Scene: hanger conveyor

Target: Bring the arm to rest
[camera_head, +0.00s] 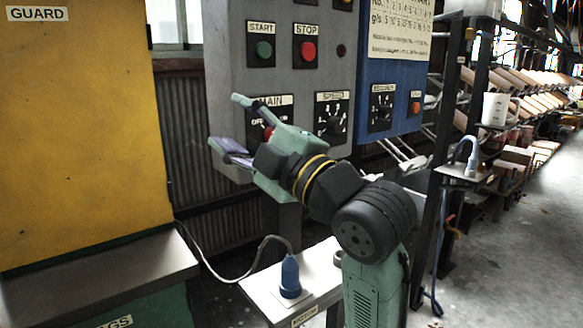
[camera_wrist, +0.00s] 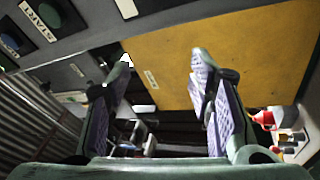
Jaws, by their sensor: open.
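My gripper (camera_head: 232,128) is open and empty in front of the grey control panel (camera_head: 228,62). One finger is raised near the MAIN switch (camera_head: 280,116) and the other, with a purple pad, is lower at the panel's left edge. In the wrist view my gripper (camera_wrist: 160,82) shows its two purple-padded fingers spread wide, with nothing between them. The arm partly covers the MAIN switch and the panel's lower part. I cannot tell whether a fingertip touches the panel.
The panel carries a green START button (camera_head: 263,49) and a red STOP button (camera_head: 308,50). A blue panel (camera_head: 400,85) stands to its right. A yellow guard (camera_head: 80,130) fills the left. A blue plug (camera_head: 290,274) sits on a small table (camera_head: 325,262) below the arm. Open floor lies at right.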

